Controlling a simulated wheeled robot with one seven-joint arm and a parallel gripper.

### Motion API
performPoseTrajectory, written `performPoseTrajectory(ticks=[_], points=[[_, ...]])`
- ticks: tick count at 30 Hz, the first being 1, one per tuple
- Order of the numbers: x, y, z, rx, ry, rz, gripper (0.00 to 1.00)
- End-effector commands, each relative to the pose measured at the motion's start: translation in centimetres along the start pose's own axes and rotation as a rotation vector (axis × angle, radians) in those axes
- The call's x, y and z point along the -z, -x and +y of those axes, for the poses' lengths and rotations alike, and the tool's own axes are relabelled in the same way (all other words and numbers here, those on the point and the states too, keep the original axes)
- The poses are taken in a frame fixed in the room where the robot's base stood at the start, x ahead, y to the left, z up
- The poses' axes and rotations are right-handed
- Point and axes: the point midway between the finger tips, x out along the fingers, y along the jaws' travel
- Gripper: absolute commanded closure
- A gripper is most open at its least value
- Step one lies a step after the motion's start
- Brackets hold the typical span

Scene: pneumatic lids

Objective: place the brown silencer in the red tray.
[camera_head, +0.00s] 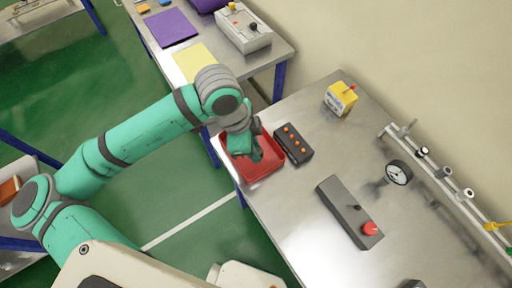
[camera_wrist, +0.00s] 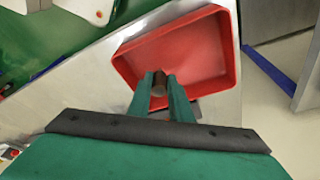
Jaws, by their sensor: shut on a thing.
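The red tray (camera_head: 266,168) lies on the metal bench at its left end, near the edge. It also shows in the wrist view (camera_wrist: 205,45), where its floor is bare. My gripper (camera_wrist: 160,84) is shut on the small brown silencer (camera_wrist: 159,80), which sits between the fingertips. In the wrist view the silencer overlaps the near wall of the tray; its height above the tray cannot be told. In the head view my gripper (camera_head: 255,155) is over the tray, and the silencer is hidden.
A dark box with orange buttons (camera_head: 293,144) stands right beside the tray. A grey box with a red button (camera_head: 350,212), a gauge (camera_head: 398,172) and a yellow device (camera_head: 340,98) stand farther right. A rail with fittings (camera_head: 440,172) runs along the wall side.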

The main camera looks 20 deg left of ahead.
Motion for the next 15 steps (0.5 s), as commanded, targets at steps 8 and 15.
performPoseTrajectory(ticks=[8, 15], points=[[-0.04, -0.41, 0.02, -0.001, -0.002, 0.000, 0.67], [0.11, -0.43, 0.03, -0.002, -0.005, 0.000, 0.63]])
